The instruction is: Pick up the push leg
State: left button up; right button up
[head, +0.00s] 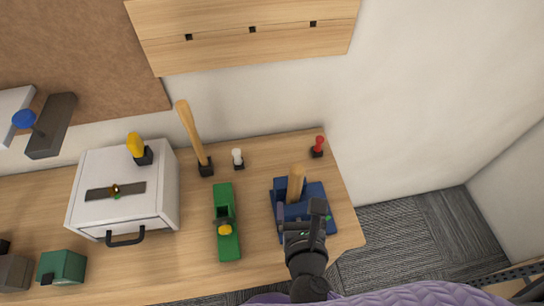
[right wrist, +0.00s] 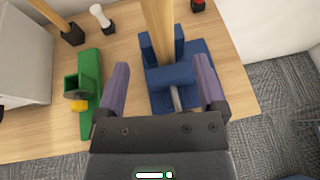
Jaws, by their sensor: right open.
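A wooden leg (head: 296,184) stands in a dark blue holder (head: 316,190) near the right end of the table. I take this leg as the push leg, though another wooden stick (head: 190,130) stands in a black base farther left. In the right wrist view the leg (right wrist: 160,35) rises between the blue walls of the holder (right wrist: 196,75). My right gripper (head: 304,216) is open at the near side of the holder. In its wrist view its purple fingers (right wrist: 162,64) are spread to either side of the leg and holder, with nothing gripped. My left gripper is out of view.
A green block device (head: 226,195) with a yellow knob lies left of the holder. A white knob (head: 238,158) and a red knob (head: 319,144) stand behind. A white drawer box (head: 150,205) stands farther left. The table's right edge is close to the holder.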

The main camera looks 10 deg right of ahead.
aim_at(296, 187)
jog(key=b+x, duration=0.1)
jog(key=x, duration=0.3)
jog(key=shift+d+f, duration=0.15)
jog(key=shift+d, duration=0.05)
jog(key=x, duration=0.4)
jog(key=shift+w+a+b, duration=0.1)
jog(key=shift+w+b, duration=0.15)
jog(key=shift+b, duration=0.1)
jog(key=shift+c, duration=1.6)
jog(key=c, duration=0.7)
grip_shut()
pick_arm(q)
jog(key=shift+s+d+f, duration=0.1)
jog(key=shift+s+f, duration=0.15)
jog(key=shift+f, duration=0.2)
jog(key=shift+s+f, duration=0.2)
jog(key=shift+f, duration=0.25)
